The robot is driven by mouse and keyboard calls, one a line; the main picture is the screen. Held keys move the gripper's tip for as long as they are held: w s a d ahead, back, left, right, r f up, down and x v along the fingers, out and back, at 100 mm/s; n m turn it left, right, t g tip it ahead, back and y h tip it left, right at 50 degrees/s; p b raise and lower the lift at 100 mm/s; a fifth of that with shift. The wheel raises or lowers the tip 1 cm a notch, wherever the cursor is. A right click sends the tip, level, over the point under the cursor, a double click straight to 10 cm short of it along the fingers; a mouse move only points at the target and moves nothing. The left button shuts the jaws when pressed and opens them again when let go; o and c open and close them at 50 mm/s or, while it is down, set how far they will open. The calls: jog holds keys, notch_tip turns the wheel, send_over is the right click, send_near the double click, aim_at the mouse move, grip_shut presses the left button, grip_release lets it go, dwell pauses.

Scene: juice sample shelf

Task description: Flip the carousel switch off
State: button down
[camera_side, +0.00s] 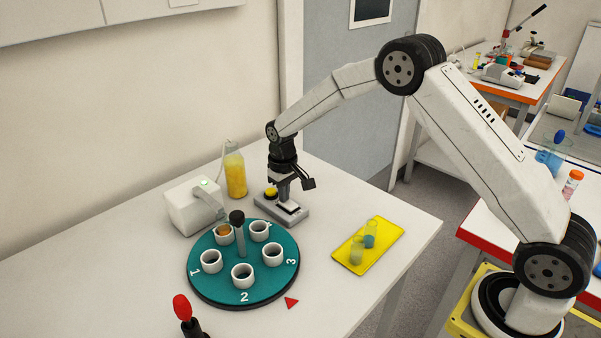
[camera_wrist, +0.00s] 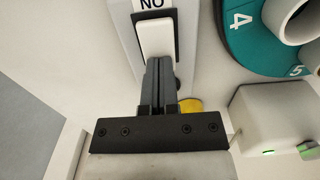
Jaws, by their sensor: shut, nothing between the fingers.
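The carousel switch (camera_side: 294,215) is a grey box with a white rocker on the table behind the carousel. In the wrist view the white rocker (camera_wrist: 155,36) sits in a black frame, with a label reading "NO", probably "ON" upside down, at its far end. My gripper (camera_side: 284,198) points down over the switch; its shut, empty fingertips (camera_wrist: 160,62) are at the near end of the rocker and hide that end. I cannot tell whether they touch it. The teal carousel (camera_side: 243,296) holds several white cups, one with orange content.
A white dispenser box (camera_side: 190,208) and a yellow juice bottle (camera_side: 235,175) stand left of my gripper. A yellow tray (camera_side: 385,245) with two small cups lies to the right. A red-topped handle (camera_side: 182,308) stands in front. A yellow round part (camera_side: 270,192) is beside my fingers.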

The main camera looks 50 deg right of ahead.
jog(key=shift+r, duration=3.45)
jog(key=shift+s, duration=0.1)
jog(key=s+t, duration=0.2)
jog(key=s, duration=2.3)
jog(key=shift+s+a+t, duration=0.15)
jog(key=shift+a+t, duration=0.15)
jog(key=shift+a, duration=0.1)
